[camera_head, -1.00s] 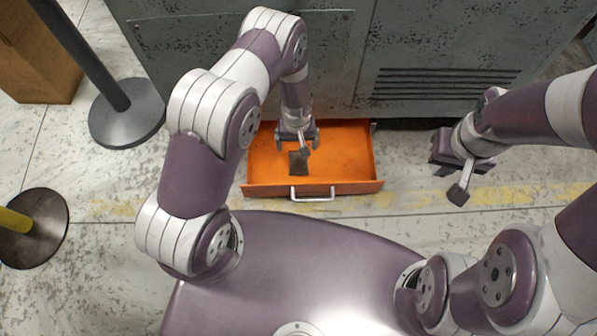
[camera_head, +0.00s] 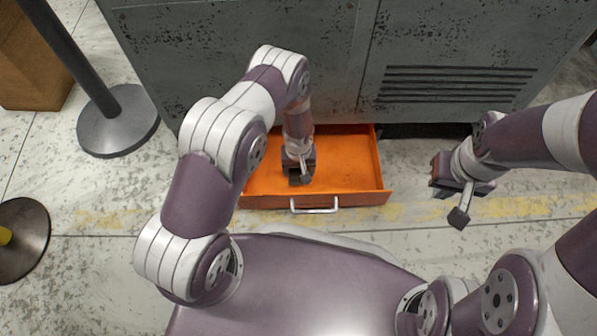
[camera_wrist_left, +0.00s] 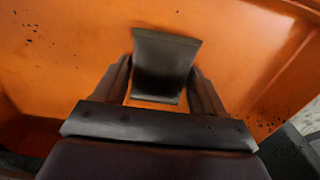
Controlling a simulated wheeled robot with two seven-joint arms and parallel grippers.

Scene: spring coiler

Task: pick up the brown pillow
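The brown pillow (camera_wrist_left: 165,62) is a small, dark brown piece lying on the floor of the orange drawer (camera_head: 350,165). In the left wrist view it lies between the two fingers of my left gripper (camera_wrist_left: 163,85), with orange showing between them and its lower part. The left gripper is open and low in the drawer; in the head view it (camera_head: 299,176) largely hides the pillow. My right gripper (camera_head: 442,178) hangs to the right of the drawer, clear of it; its fingers are too unclear to judge.
The drawer sticks out from a worn grey cabinet (camera_head: 250,50) and has a silver handle (camera_head: 315,208) at its front. A dark post with a round base (camera_head: 118,120) stands at left, above another round base (camera_head: 22,240). A brown box (camera_head: 30,60) is at upper left.

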